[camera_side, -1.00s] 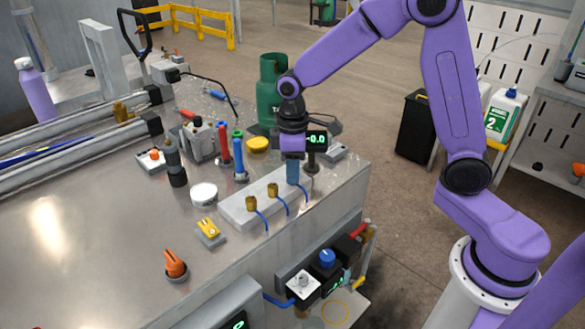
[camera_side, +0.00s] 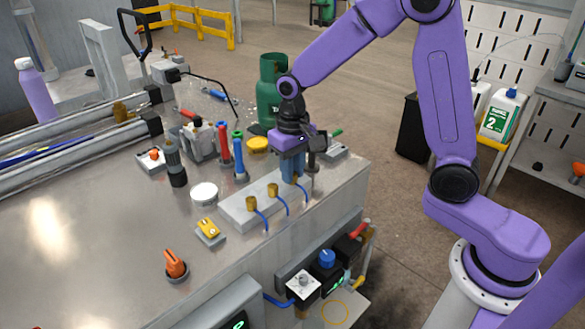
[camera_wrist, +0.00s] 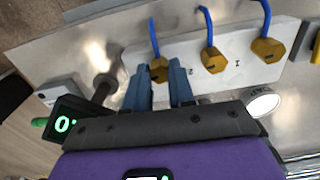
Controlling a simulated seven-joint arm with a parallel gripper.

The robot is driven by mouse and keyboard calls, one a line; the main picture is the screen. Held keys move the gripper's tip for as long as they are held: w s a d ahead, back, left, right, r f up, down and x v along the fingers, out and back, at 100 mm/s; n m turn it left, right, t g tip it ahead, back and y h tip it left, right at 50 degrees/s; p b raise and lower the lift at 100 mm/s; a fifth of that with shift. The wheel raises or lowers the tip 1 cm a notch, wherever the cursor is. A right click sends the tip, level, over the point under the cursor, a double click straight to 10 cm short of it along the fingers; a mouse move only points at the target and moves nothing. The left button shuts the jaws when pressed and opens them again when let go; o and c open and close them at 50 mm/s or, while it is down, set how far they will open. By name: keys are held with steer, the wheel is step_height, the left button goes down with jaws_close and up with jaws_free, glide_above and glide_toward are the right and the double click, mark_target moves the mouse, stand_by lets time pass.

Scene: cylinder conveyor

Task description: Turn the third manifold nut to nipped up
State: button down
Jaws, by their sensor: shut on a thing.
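The pale manifold block (camera_side: 236,211) lies near the bench's right edge, with brass nuts and blue hoses along it. The near nut (camera_side: 251,203) and middle nut (camera_side: 272,190) stand free. My gripper (camera_side: 293,177) points down at the far end, its blue fingers around the third nut. In the wrist view, my gripper (camera_wrist: 160,84) has one finger on each side of the third nut (camera_wrist: 158,69), and a blue hose rises behind it. The other two nuts (camera_wrist: 213,60) stand to its right. The nut's marking against the block cannot be read.
A dark display (camera_wrist: 66,124) with a green "0" stands close to my gripper. A green gas cylinder (camera_side: 271,92) is behind it. Red and blue tools (camera_side: 239,157) stand to the left, with a white round cap (camera_side: 204,193) nearer.

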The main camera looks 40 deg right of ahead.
steer(key=shift+m, duration=0.6)
steer(key=c, duration=1)
jaws_free()
steer(key=shift+o, duration=0.2)
step_height(320, 180, up, 18)
steer(key=shift+f, duration=0.25)
steer(key=s+d+f+n, duration=0.1)
steer(key=s+f+n, duration=0.3)
steer(key=s, duration=0.5)
steer(key=s+d+f+n, duration=0.1)
steer(key=s+f+n, duration=0.3)
steer(key=s, duration=0.5)
steer(key=s+d+f+n, duration=0.1)
steer(key=s+f+n, duration=0.3)
steer(key=s, duration=0.5)
steer(key=shift+d+f+n, duration=0.3)
steer(key=shift+d+n, duration=0.05)
steer(key=shift+n, duration=0.75)
